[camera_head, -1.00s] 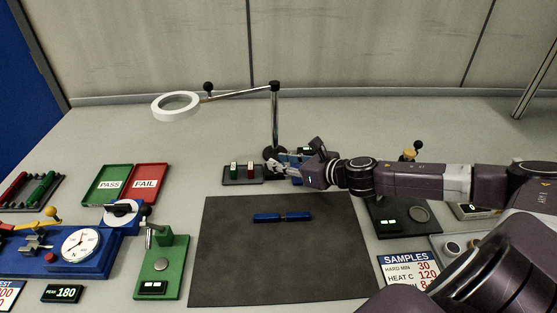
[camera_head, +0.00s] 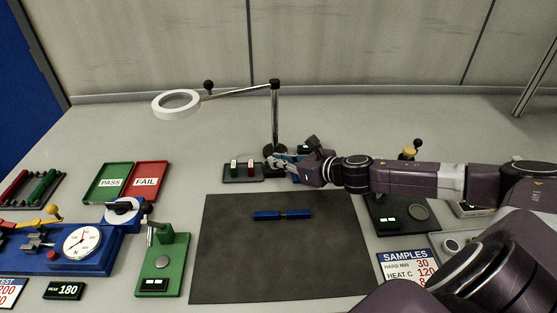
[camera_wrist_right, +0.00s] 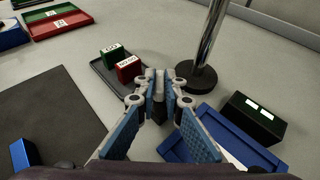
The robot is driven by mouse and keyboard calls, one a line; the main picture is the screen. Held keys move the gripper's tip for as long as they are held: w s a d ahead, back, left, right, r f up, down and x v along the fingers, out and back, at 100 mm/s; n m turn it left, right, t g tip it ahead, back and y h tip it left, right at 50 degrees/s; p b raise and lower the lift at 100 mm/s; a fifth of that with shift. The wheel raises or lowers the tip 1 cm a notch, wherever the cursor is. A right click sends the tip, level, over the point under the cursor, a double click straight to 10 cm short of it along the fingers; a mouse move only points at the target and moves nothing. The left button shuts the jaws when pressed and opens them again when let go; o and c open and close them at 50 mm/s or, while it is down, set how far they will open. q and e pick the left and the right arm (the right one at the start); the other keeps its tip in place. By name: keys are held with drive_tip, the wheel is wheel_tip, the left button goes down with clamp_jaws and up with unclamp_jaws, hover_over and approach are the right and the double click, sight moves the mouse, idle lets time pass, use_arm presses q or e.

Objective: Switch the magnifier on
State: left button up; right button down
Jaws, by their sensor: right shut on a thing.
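The magnifier is a white ring (camera_head: 176,104) on a jointed arm with a chrome post (camera_head: 275,115) and a round black foot, at the back middle of the bench. The post also shows in the right wrist view (camera_wrist_right: 208,45), with its foot (camera_wrist_right: 197,78) just right of the fingertips. My right gripper (camera_head: 274,165) is low in front of the foot. In the right wrist view the gripper (camera_wrist_right: 159,85) has its fingertips close together around a small dark piece, largely hidden between the fingers. The magnifier's switch cannot be clearly made out. My left gripper is out of view.
A dark tray (camera_head: 229,179) with a green and a red block stands left of the gripper. A blue tray (camera_wrist_right: 180,148) and a black box (camera_wrist_right: 252,118) lie right of the fingers. A dark mat (camera_head: 230,265) with blue pieces lies in front.

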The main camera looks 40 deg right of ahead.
drive_tip(key=shift+a+r+m+h+p, duration=0.2)
drive_tip(key=shift+m+h+p, duration=0.35)
drive_tip(key=shift+p, duration=0.4)
drive_tip(key=m+h+p, duration=0.4)
drive_tip(key=h+p, duration=0.1)
drive_tip(key=a+m+g+h+p, duration=0.1)
drive_tip(key=m+h+p, duration=0.1)
drive_tip(key=p, duration=0.1)
drive_tip(key=shift+w+m+h, duration=0.1)
drive_tip(key=shift+m+h, duration=0.25)
drive_tip(key=m+g+h+p, duration=0.1)
drive_tip(key=m+h+p, duration=0.1)
drive_tip(key=shift+w+a+m+g+h, duration=0.1)
drive_tip(key=shift+a+m+g+h, duration=0.05)
drive_tip(key=shift+m+g+h, duration=0.25)
drive_tip(key=shift+w+f+m+g+h, duration=0.1)
drive_tip(key=shift+f+m+g+h, duration=0.05)
drive_tip(key=shift+m+g+h, duration=0.65)
drive_tip(key=m+g, duration=0.1)
drive_tip(key=m+g+h, duration=0.1)
drive_tip(key=shift+w+a+f+m+h, duration=0.1)
drive_tip(key=shift+w+a+m+h, duration=0.05)
drive_tip(key=shift+m+h, duration=0.15)
drive_tip(key=shift+w+m+g+h+b, duration=0.1)
drive_tip(key=shift+m+g+h+b, duration=0.55)
drive_tip(key=shift+m+g, duration=0.95)
drive_tip(key=shift+g, duration=0.3)
